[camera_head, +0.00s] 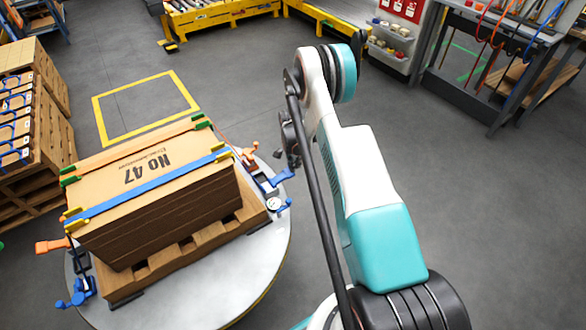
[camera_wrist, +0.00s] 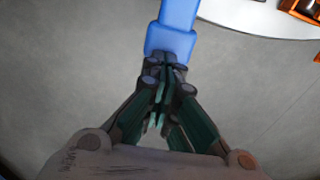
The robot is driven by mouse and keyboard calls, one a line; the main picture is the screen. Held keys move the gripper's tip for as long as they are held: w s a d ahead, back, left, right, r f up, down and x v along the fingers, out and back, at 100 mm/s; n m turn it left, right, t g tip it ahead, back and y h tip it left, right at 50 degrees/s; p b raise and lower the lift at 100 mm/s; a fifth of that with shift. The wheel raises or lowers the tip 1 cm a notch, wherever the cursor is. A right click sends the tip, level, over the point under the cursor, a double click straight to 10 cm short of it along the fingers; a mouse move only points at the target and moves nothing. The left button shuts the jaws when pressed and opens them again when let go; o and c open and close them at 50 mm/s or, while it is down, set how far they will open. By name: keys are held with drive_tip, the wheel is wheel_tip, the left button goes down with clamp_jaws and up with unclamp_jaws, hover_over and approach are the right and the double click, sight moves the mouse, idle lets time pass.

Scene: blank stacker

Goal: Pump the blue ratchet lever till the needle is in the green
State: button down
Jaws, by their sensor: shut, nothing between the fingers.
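The blue ratchet lever (camera_head: 281,177) sticks out to the right from the pallet's right corner, by the end of the blue strap (camera_head: 150,187). In the wrist view, the blue lever (camera_wrist: 174,38) runs down from the top edge to a wide end. My gripper (camera_wrist: 165,72) is shut and empty, with its tips at that end; I cannot tell whether they touch it. In the head view, my gripper (camera_head: 292,155) is partly hidden by my arm, just above the lever. A small white gauge (camera_head: 273,204) sits beside the ratchet; its needle is too small to read.
A strapped carton stack (camera_head: 160,215) stands on a wooden pallet (camera_head: 190,255) on a round grey turntable (camera_head: 255,265). Another blue ratchet (camera_head: 80,293) and an orange handle (camera_head: 52,245) are at its left. An orange ratchet (camera_head: 249,152) is behind the lever. Floor to the right is clear.

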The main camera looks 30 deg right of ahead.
wheel_tip(320, 180, up, 12)
drive_tip(key=d+p, duration=0.1)
drive_tip(key=p, duration=0.3)
drive_tip(key=shift+w+f, duration=0.1)
idle(0.6)
